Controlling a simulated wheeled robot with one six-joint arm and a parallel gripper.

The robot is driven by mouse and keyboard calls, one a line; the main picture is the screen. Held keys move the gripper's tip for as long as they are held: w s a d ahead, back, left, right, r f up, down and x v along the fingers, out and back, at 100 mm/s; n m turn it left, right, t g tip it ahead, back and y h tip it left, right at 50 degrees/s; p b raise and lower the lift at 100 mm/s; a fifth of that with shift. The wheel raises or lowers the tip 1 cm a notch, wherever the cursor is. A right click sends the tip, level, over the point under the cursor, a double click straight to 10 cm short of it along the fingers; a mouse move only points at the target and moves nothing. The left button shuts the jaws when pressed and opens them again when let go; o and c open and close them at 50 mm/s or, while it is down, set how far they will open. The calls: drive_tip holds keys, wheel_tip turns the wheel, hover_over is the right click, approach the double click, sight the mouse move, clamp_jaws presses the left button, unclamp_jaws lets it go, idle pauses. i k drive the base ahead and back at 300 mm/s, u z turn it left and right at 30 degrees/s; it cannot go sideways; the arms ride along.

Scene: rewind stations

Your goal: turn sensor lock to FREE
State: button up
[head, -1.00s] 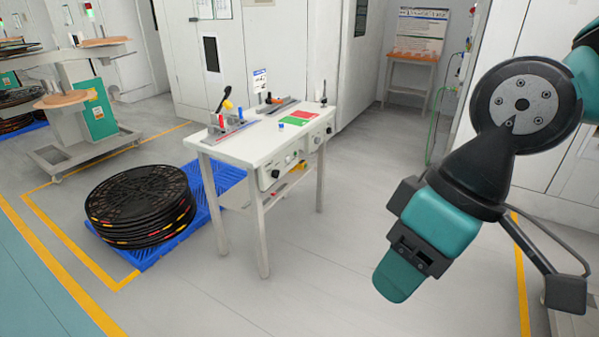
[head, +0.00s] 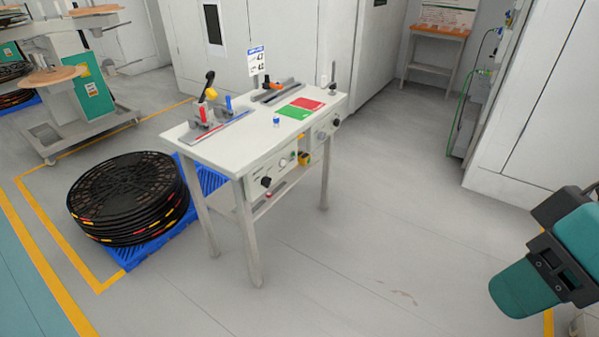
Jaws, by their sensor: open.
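A white work table (head: 205,152) stands in the middle of the head view. Its front has two control boxes: a left panel (head: 275,169) with a black knob (head: 266,182), and a right panel (head: 326,130) with dark knobs. I cannot tell which of these is the sensor lock, and the markings are too small to read. My gripper (head: 522,289) shows at the lower right, well to the right of the table and touching nothing. It is open and empty; its fingers are seen from the side and partly overlap.
The tabletop holds clamp fixtures (head: 204,114), a green mat (head: 294,112), a red mat (head: 307,103) and a small blue-topped item (head: 276,122). Black reels (head: 128,195) are stacked on a blue pallet (head: 206,178) at left. Floor between table and gripper is clear.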

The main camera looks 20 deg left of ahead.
sight(266, 182)
drive_tip(key=u, duration=0.15)
drive_tip(key=i, duration=0.65)
drive_tip(key=u, duration=0.7)
drive_tip(key=i, duration=0.4)
drive_tip(key=u, duration=0.3)
